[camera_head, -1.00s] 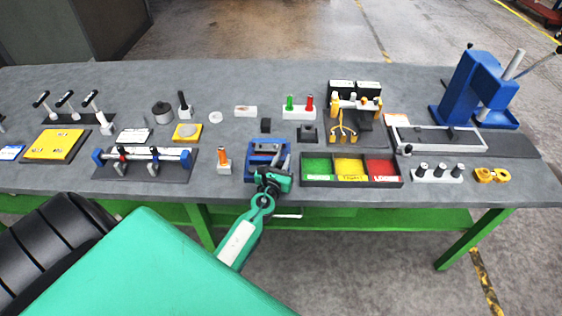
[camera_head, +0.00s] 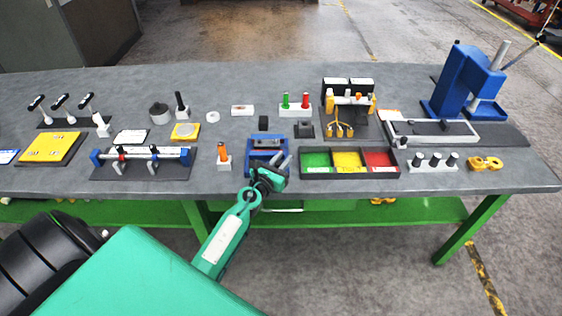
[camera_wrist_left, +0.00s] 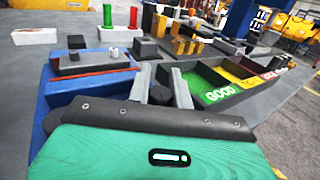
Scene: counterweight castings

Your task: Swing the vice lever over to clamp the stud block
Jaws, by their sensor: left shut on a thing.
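The blue vice (camera_head: 254,158) stands at the table's front edge, left of the three-colour tray. In the left wrist view the vice (camera_wrist_left: 62,88) is at the left. A grey block with small studs (camera_wrist_left: 92,62), seemingly the stud block, sits in it above a red-orange strip. My left gripper (camera_head: 282,164) is at the vice's front right. In the left wrist view its two grey fingers (camera_wrist_left: 160,80) are shut around a dark round knob (camera_wrist_left: 160,95), seemingly the end of the vice lever. The rest of the lever is hidden. My right gripper is not in view.
The tray (camera_head: 350,176) with green, yellow and red compartments stands close to the right of my left gripper. A white block with an orange peg (camera_head: 223,158) is left of the vice. A small dark block (camera_head: 264,123) and a black fixture (camera_head: 304,130) stand behind.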

